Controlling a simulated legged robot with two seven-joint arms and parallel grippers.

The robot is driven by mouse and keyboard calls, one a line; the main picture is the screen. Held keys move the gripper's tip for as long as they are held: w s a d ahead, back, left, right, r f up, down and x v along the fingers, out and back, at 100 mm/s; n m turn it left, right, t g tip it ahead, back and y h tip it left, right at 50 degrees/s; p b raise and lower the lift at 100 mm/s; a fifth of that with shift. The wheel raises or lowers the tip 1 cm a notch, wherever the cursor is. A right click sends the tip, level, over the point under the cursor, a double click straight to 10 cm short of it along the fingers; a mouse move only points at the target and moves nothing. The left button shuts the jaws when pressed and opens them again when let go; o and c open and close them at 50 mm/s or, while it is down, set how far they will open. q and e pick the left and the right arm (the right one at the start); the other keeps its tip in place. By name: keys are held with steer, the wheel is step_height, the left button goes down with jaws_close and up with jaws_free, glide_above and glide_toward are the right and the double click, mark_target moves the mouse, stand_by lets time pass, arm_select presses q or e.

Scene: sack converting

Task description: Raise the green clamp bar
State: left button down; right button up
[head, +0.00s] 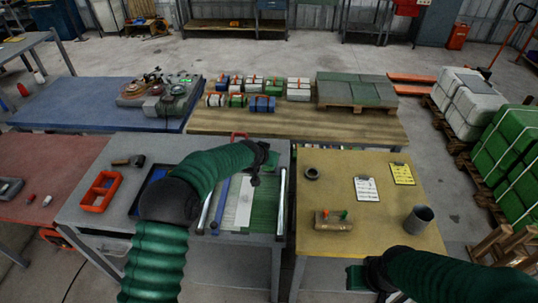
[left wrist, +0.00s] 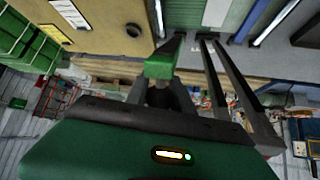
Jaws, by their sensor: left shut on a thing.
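My left arm reaches over the middle grey workbench, and its dark gripper (head: 257,178) is at the far end of the bench fixture. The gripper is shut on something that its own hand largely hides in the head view. In the left wrist view a green block (left wrist: 159,65), which looks like part of the green clamp bar, shows in front of the hand beside dark bars. A green slatted panel (head: 263,208) with a pale strip lies between bright metal rails below the gripper. My right gripper (head: 366,276) is low at the yellow table's front edge; its fingers are unclear.
The yellow table (head: 330,240) holds a tape roll (head: 312,173), clipboards (head: 366,189), a wooden block (head: 334,220) and a grey cup (head: 419,219). An orange tray (head: 101,191) is left of the fixture. Bundles (head: 262,103) stand on the wooden table behind.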

arm_select(q)
steer(key=shift+w, duration=0.1)
stand_by(0.3)
steer(key=c, duration=1.4)
jaws_free()
steer(key=shift+w, duration=0.1)
steer(key=shift+f, duration=0.1)
steer(key=b+v, duration=0.4)
steer(key=v, duration=1.2)
steer(key=shift+a+r, duration=0.15)
steer(key=shift+r, duration=0.15)
